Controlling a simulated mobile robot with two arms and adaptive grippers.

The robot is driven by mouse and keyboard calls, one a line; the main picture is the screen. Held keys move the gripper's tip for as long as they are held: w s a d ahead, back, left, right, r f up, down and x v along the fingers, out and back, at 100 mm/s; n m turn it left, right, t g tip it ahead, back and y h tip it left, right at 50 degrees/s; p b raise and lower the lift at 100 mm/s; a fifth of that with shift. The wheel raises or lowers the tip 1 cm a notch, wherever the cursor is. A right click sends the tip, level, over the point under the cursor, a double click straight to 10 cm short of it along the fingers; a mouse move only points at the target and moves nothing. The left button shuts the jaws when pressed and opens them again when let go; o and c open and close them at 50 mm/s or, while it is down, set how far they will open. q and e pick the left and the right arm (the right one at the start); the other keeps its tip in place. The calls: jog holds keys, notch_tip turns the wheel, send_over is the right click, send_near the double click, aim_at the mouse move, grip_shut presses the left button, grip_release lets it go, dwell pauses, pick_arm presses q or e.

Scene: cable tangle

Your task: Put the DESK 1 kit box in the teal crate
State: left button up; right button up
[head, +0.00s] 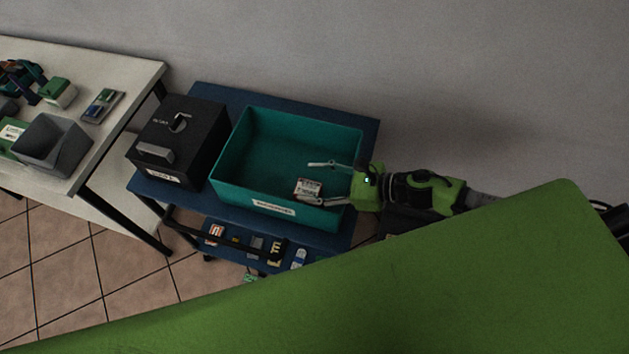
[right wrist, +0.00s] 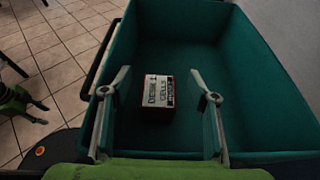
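The small box (head: 308,188) has a white label with dark and red edges; in the right wrist view its label (right wrist: 158,90) reads DESK 1 and CELLS. It lies inside the teal crate (head: 240,162), near the right end, apparently on the floor. The crate walls (right wrist: 255,75) surround it in the right wrist view. My right gripper (head: 313,181) reaches in over the crate's right side. Its two fingers (right wrist: 160,80) are spread wide, one on each side of the box, with gaps between.
The crate stands on a blue cart top (head: 361,130) beside a black box (head: 187,130) with a handle and slot. Several small items lie on the cart's lower shelf (head: 235,252). A white table (head: 125,85) with a grey bin (head: 52,146) is at left.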

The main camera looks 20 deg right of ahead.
jog(key=shift+r+p, duration=0.5)
jog(key=shift+p, duration=0.05)
jog(key=shift+d+r+p, duration=0.1)
jog(key=shift+r+p, duration=0.3)
jog(key=b+v, duration=0.3)
jog(key=v, duration=0.8)
jog(key=shift+s+d+b, duration=0.25)
jog(key=shift+d+b, duration=0.05)
jog(key=shift+b, duration=0.1)
jog(key=shift+f, duration=0.1)
